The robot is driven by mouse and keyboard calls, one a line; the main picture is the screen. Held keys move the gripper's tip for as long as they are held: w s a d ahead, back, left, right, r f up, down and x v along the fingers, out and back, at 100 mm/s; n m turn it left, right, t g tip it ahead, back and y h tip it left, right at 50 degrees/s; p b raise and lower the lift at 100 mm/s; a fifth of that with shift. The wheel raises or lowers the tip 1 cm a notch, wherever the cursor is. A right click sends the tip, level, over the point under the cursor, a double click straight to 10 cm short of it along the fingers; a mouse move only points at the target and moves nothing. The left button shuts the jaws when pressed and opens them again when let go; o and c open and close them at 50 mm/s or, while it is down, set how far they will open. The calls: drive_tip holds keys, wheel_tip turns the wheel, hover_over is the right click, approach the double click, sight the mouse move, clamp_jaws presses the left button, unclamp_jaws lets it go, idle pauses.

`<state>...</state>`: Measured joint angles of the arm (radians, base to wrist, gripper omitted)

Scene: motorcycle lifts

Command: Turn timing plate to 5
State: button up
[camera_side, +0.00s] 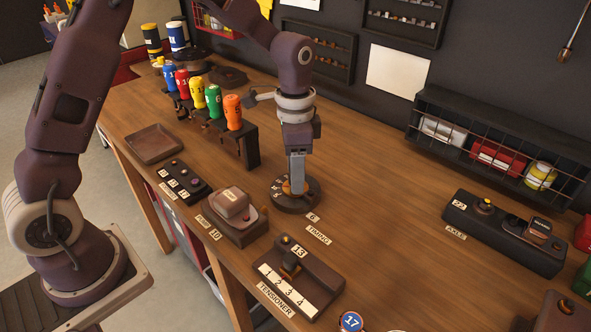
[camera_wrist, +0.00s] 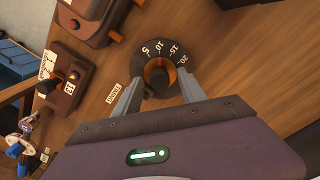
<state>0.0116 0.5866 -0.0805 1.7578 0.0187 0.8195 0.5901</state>
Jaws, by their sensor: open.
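The timing plate (camera_side: 308,206) is a round dark dial on the bench, beside the tags "6" and "TIMING". In the wrist view the timing plate (camera_wrist: 165,43) shows the white marks 5, 10, 15 and 20 along its far rim. A dark knob (camera_wrist: 158,77) with orange on it stands at its centre. My gripper (camera_wrist: 160,75) is open, with one finger on each side of the knob. In the side view my gripper (camera_side: 297,188) points straight down over the plate and hides part of it.
The tensioner box (camera_side: 325,280) stands in front, and a box with a pale block (camera_side: 232,213) stands to the left. The axle box (camera_side: 490,235) is far right. Bare bench lies right of the plate.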

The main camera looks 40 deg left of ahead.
clamp_jaws()
drive_tip(key=shift+n, duration=2.8)
unclamp_jaws()
